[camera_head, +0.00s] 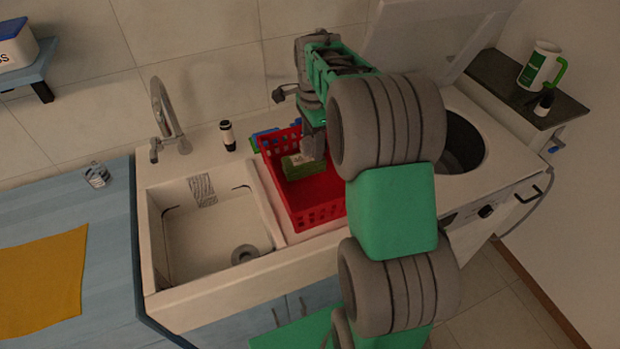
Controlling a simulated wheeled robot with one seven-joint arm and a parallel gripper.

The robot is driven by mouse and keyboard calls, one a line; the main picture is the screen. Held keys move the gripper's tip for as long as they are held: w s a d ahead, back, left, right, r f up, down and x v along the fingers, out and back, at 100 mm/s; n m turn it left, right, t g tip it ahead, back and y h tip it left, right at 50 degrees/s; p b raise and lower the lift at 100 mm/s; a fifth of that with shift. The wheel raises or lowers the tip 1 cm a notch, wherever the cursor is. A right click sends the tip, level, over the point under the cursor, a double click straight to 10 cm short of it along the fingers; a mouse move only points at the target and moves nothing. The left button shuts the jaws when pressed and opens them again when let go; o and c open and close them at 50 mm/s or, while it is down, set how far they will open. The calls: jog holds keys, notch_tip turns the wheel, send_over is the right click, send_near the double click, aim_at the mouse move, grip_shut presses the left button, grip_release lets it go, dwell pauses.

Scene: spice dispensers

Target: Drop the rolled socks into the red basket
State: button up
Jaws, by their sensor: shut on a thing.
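The red basket (318,199) stands on the counter between the sink and the white washing machine. It is an open basket with slotted sides. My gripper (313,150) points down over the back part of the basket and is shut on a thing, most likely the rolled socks. The fingers and my arm largely hide what is between them. A green item with a paler top (303,167) shows in the basket opening right below the fingertips. I cannot tell whether it is held or rests in the basket.
A sink (205,235) with a tap (166,110) is left of the basket. A dark bottle (227,135) stands behind the sink. Blue and green items (268,138) lie behind the basket. The washing machine (500,165) has its lid up. My arm hides the basket's right side.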

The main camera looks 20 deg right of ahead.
notch_tip(320, 180, down, 2)
jog(key=shift+b, duration=0.4)
jog(key=o, duration=1.4)
jog(key=shift+o, duration=0.2)
notch_tip(320, 180, up, 8)
jog(key=shift+f+b, duration=0.1)
jog(key=shift+b, duration=0.3)
jog(key=shift+s+a+r+n, duration=0.2)
jog(key=shift+s+a+n, duration=0.1)
jog(key=shift+a, duration=0.05)
jog(key=s+a+f+n+t, duration=0.1)
jog(key=s+a+f+n, duration=0.1)
jog(key=s+a+n, duration=0.3)
jog(key=s+a+f+n+t, duration=0.2)
jog(key=s+a+n, duration=0.3)
jog(key=s+n, duration=0.7)
jog(key=shift+s+a+f+n+t, duration=0.35)
jog(key=shift+s+f, duration=0.2)
jog(key=shift+s, duration=0.7)
